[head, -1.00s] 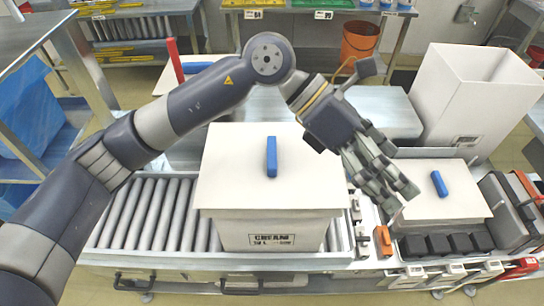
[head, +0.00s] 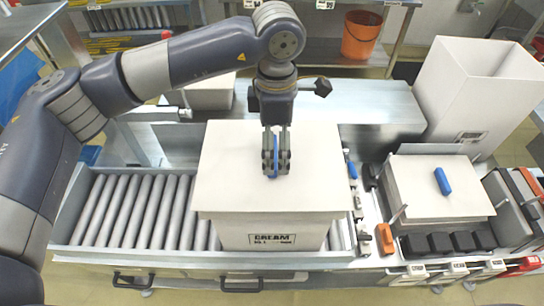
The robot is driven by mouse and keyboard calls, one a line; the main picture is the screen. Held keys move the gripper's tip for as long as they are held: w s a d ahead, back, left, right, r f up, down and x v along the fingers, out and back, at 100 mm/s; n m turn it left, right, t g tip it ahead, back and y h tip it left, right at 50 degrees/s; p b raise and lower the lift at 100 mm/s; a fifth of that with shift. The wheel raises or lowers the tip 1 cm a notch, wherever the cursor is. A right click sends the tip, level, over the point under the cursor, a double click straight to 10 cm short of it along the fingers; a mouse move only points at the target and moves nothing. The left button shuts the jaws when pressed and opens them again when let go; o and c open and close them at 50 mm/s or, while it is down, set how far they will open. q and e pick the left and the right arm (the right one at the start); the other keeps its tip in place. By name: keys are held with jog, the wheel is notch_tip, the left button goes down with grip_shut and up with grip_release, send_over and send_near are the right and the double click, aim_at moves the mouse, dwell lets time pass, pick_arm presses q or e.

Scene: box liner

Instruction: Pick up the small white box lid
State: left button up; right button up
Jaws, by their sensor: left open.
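A white lid (head: 225,180) with a blue handle (head: 275,158) on top covers a white box (head: 270,234) in the middle of the head view. My left gripper (head: 276,172) points down over this lid, with its open fingers on either side of the blue handle. The fingers partly hide the handle, and I cannot tell whether they touch it. A smaller white lid (head: 435,200) with its own blue handle (head: 442,182) lies at the right, apart from my gripper. My right gripper is not in view.
Rollers (head: 130,210) run left of the middle box. A tall open white box (head: 470,90) stands at the back right. Black and grey bins (head: 465,242) and an orange tool (head: 385,238) lie near the right lid. An orange bucket (head: 361,36) is behind.

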pick_arm(q)
jog(key=shift+a+f+p, duration=0.1)
jog(key=shift+f+p, duration=0.2)
jog(key=shift+p, duration=0.05)
jog(key=f, duration=0.1)
jog(key=f+p, duration=0.2)
jog(key=f, duration=0.1)
jog(key=shift+w+a, duration=0.15)
jog(key=shift+a, duration=0.1)
jog(key=shift+f, duration=0.2)
jog(key=c, duration=0.8)
jog(key=shift+s, duration=0.2)
jog(key=shift+c, duration=0.7)
